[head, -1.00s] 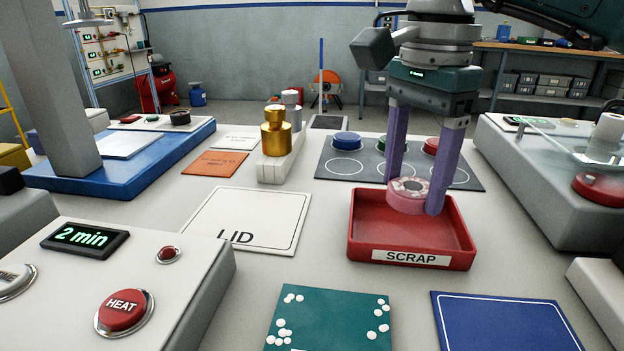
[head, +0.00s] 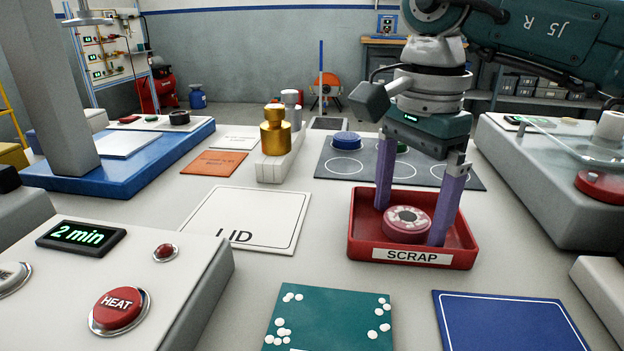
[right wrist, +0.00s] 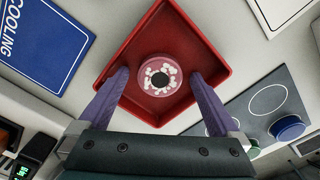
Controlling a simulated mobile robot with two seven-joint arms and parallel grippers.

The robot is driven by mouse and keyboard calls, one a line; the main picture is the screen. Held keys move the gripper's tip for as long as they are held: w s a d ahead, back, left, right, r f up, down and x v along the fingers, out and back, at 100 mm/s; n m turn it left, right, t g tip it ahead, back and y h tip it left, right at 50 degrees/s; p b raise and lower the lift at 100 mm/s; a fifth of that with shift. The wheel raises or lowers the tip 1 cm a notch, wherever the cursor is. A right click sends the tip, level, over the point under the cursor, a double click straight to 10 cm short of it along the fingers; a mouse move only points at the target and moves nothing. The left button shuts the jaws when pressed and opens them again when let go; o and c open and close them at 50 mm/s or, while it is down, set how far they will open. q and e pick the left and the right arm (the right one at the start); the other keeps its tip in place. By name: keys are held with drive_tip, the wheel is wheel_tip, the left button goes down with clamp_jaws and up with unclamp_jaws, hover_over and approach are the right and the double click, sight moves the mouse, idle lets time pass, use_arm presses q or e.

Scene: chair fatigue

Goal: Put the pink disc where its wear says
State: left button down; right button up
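The pink disc (head: 407,223) lies flat inside the red tray labelled SCRAP (head: 412,255). Its top has a ring of pale spots around a dark centre hole. In the right wrist view the disc (right wrist: 160,58) shows near the middle of the tray floor, with several white spots around the hole. My right gripper (head: 411,226) is open, its two purple fingers down in the tray on either side of the disc. Gaps show between the fingers and the disc in the right wrist view. My left gripper is not in view.
A white LID mat (head: 250,215) is left of the tray. A grey mat (head: 330,165) with circles and coloured discs lies behind it. A green card with white dots (head: 335,310) and a blue mat (head: 510,325) are in front. A HEAT button (head: 117,309) is lower left.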

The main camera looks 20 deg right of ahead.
sight(407, 217)
drive_tip(key=shift+r, duration=0.3)
wheel_tip(407, 217, up, 12)
drive_tip(key=p, duration=0.1)
drive_tip(key=shift+f, duration=0.1)
idle(0.4)
